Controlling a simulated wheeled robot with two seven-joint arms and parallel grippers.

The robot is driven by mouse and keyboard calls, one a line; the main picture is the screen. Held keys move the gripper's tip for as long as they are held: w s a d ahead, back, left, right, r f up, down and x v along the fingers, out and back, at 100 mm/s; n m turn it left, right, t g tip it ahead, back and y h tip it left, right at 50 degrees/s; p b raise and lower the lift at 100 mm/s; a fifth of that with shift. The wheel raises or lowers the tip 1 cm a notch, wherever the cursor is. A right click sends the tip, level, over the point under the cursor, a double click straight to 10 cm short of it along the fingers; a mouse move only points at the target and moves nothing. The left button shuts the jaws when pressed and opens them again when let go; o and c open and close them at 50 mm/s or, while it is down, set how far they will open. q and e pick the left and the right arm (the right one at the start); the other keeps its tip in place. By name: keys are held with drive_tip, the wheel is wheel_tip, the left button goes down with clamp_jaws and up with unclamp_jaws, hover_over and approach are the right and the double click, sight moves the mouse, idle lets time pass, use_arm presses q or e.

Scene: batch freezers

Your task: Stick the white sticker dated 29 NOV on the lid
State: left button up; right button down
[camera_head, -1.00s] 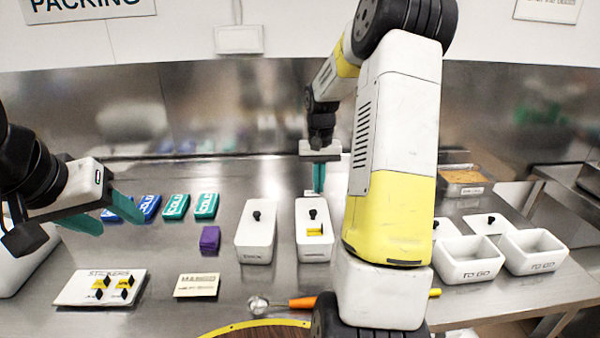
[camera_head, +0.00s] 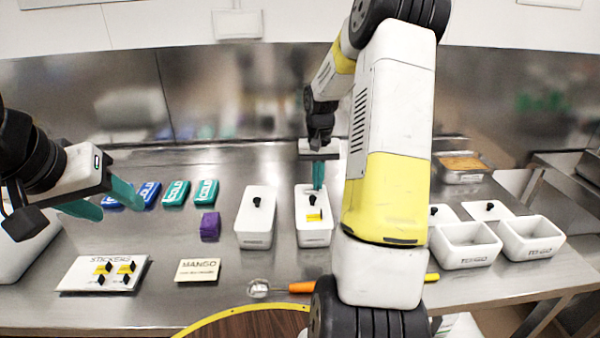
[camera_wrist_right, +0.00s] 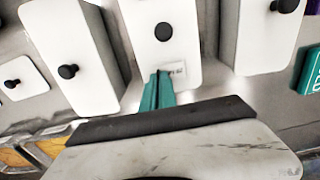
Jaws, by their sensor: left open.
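The white sticker (camera_wrist_right: 174,70) is at the tips of my right gripper (camera_wrist_right: 158,88), over the end of a white lid (camera_wrist_right: 150,12) beside its black knob; its small print is not readable. The right gripper's teal fingers are together, shut on the sticker's dark tab. In the head view this gripper (camera_head: 318,176) points down at the far end of the lid (camera_head: 304,197) on the right-hand closed tub. Whether the sticker touches the lid I cannot tell. A yellow sticker (camera_head: 314,216) is on the lid's near part. My left gripper (camera_head: 103,207) is open and empty at the left.
A stickers board (camera_head: 75,275) with several tabbed stickers lies front left, beside a mango card (camera_head: 198,270). Another lidded tub (camera_head: 256,222) stands close left. Cold packs (camera_head: 175,193), a purple block (camera_head: 210,227), a scoop (camera_head: 259,289) and open tubs (camera_head: 468,252) lie around.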

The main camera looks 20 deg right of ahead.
drive_tip(key=shift+f, duration=0.35)
idle(0.4)
drive_tip(key=c, duration=1.6)
unclamp_jaws()
drive_tip(key=o, duration=0.6)
drive_tip(key=shift+c, duration=0.2)
drive_tip(key=shift+r, duration=0.15)
drive_tip(key=shift+r, duration=3.4)
drive_tip(key=shift+r, duration=0.1)
